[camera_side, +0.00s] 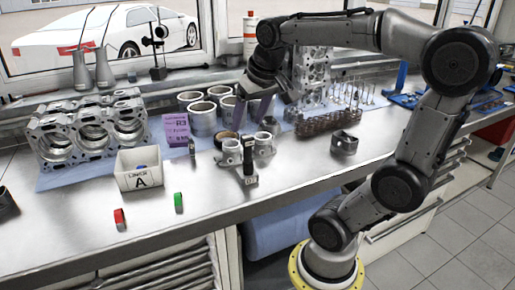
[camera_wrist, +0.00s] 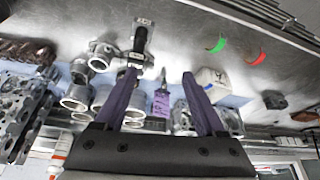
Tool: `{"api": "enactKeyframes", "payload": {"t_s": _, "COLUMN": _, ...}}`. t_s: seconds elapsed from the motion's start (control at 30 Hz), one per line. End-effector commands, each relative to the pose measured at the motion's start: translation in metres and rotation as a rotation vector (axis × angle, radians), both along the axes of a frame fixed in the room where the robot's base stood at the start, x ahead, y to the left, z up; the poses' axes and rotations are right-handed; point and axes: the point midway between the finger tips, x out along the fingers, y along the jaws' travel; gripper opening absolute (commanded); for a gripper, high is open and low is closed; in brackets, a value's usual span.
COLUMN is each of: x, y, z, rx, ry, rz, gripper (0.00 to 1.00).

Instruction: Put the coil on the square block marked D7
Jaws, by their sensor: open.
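My gripper (camera_side: 254,108) is open and empty, with its purple fingers pointing down above the bench, behind the pistons. In the wrist view its fingertips (camera_wrist: 159,76) are well apart. A black upright piece (camera_side: 249,161) with a small pale square end stands at the front of the piston group; it also shows in the wrist view (camera_wrist: 139,40). It may be the coil, but I cannot be sure. A purple block (camera_side: 176,129) at the back left has a label that looks like R3; it shows in the wrist view (camera_wrist: 161,104). I cannot read D7 anywhere.
A white box marked A (camera_side: 139,169) stands left of the pistons (camera_side: 230,152). Red (camera_side: 119,219) and green (camera_side: 178,202) pieces lie in front. An engine block (camera_side: 88,132), metal cylinders (camera_side: 202,118) and a camshaft-like part (camera_side: 326,123) are around.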

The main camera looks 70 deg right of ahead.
Motion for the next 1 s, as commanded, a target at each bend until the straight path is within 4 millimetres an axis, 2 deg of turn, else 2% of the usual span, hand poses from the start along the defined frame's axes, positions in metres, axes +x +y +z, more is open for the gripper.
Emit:
{"api": "enactKeyframes", "payload": {"t_s": 0.03, "x": -0.007, "y": 0.026, "z": -0.006, "rx": -0.006, "ry": -0.011, "rz": 0.096, "gripper": 0.72}}
{"api": "enactKeyframes", "payload": {"t_s": 0.1, "x": -0.018, "y": 0.057, "z": -0.017, "rx": -0.011, "ry": -0.027, "rz": 0.218, "gripper": 0.72}}
{"api": "enactKeyframes", "payload": {"t_s": 0.2, "x": -0.037, "y": 0.091, "z": -0.034, "rx": -0.019, "ry": -0.046, "rz": 0.375, "gripper": 0.72}}
{"api": "enactKeyframes", "payload": {"t_s": 0.33, "x": -0.058, "y": 0.118, "z": -0.053, "rx": -0.024, "ry": -0.066, "rz": 0.525, "gripper": 0.72}}
{"api": "enactKeyframes", "payload": {"t_s": 0.5, "x": -0.07, "y": 0.13, "z": -0.065, "rx": -0.027, "ry": -0.077, "rz": 0.604, "gripper": 0.72}}
{"api": "enactKeyframes", "payload": {"t_s": 1.0, "x": -0.07, "y": 0.13, "z": -0.065, "rx": -0.027, "ry": -0.075, "rz": 0.604, "gripper": 0.72}}
